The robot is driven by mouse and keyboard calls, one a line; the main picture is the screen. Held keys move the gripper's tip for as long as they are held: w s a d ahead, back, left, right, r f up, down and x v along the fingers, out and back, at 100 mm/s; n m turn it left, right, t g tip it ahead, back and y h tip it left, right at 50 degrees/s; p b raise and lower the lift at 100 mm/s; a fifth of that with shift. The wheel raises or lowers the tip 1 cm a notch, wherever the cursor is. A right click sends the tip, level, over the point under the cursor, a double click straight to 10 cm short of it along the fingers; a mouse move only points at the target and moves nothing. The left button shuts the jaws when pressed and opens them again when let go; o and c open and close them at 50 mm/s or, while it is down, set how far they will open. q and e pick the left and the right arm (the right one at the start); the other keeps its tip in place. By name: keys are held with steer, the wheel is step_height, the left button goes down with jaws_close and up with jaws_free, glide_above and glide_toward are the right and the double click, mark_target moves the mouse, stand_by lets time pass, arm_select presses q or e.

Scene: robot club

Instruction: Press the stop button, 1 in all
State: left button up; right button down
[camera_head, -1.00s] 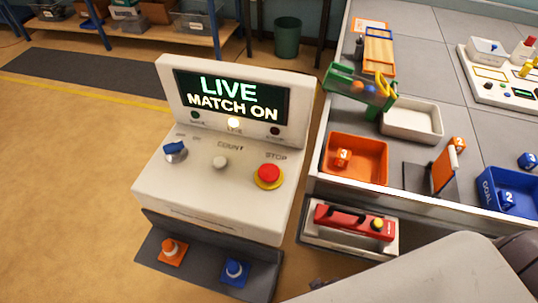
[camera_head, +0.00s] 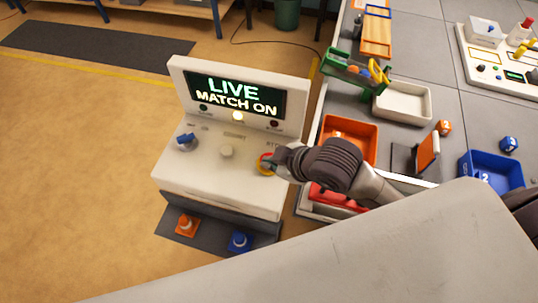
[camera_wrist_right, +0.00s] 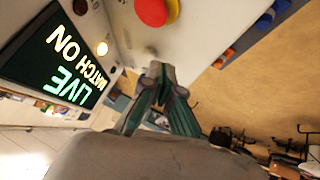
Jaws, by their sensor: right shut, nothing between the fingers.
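The stop button is a red cap on a yellow ring on the white console (camera_head: 200,165). In the head view my right gripper covers most of it, and part of the stop button (camera_head: 264,165) shows at the fingers' left. In the right wrist view the red stop button (camera_wrist_right: 152,10) is at the top edge, beyond the fingertips. My right gripper (camera_head: 274,160) is shut and empty; its closed fingertips (camera_wrist_right: 160,72) show a gap to the button in the wrist view. The console screen (camera_head: 237,94) reads "LIVE MATCH ON". My left gripper is not in view.
The console also has a blue knob (camera_head: 186,142), a pale count button (camera_head: 227,151) and a lit lamp (camera_head: 238,116). An orange bin (camera_head: 360,131) and a white tray (camera_head: 403,103) are on the right table.

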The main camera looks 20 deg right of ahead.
steer(key=w+d+r+n+y, duration=0.1)
steer(key=w+d+r+n, duration=0.1)
steer(key=w+n, duration=0.3)
steer(key=shift+w+r+n, duration=0.3)
steer(key=shift+r, duration=0.35)
steer(key=b, duration=0.8)
glide_above(271, 154)
steer(key=s, duration=0.2)
steer(key=f, duration=0.6)
steer(key=shift+a+f, duration=0.35)
steer(key=shift+f+b, duration=0.35)
steer(key=shift+f, duration=0.7)
steer(key=shift+f, duration=0.1)
